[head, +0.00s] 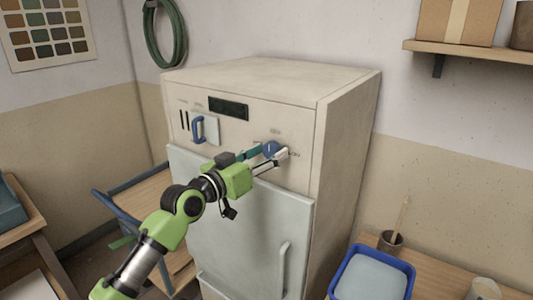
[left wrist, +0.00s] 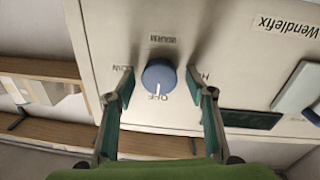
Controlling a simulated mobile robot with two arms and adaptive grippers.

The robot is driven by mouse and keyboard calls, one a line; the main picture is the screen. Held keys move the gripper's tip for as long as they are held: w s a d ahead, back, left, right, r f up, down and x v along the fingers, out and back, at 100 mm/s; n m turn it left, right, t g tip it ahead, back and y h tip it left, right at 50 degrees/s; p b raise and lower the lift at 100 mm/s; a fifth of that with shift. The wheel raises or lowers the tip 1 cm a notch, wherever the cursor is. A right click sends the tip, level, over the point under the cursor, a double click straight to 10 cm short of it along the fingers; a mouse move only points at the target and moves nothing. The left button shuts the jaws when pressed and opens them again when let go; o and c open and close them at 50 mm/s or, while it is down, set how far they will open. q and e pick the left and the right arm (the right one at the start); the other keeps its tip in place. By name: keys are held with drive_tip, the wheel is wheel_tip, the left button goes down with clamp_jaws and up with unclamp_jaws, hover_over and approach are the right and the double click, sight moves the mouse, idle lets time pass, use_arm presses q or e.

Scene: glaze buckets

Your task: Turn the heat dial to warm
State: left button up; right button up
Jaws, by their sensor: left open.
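The heat dial (head: 271,149) is a round blue knob on the upper front panel of the beige cabinet (head: 335,140). In the left wrist view the dial (left wrist: 159,74) has a white mark pointing to the OFF label (left wrist: 155,97). The WARM label (left wrist: 163,39) is on the opposite side of the dial, and other labels flank it, partly hidden by the fingers. My left gripper (left wrist: 160,80) is open, with one teal finger on each side of the dial and visible gaps between. In the head view my left gripper (head: 268,156) is at the panel. My right gripper is not in view.
A blue handle (head: 197,129) on a small pale plate and a dark display (head: 229,108) are left of the dial. The large cabinet door (head: 240,225) is below. A blue tub (head: 409,272) stands on a bench at lower right. A cart (head: 130,205) stands left.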

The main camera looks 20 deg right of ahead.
use_arm(q)
drive_tip(key=c, duration=1.1)
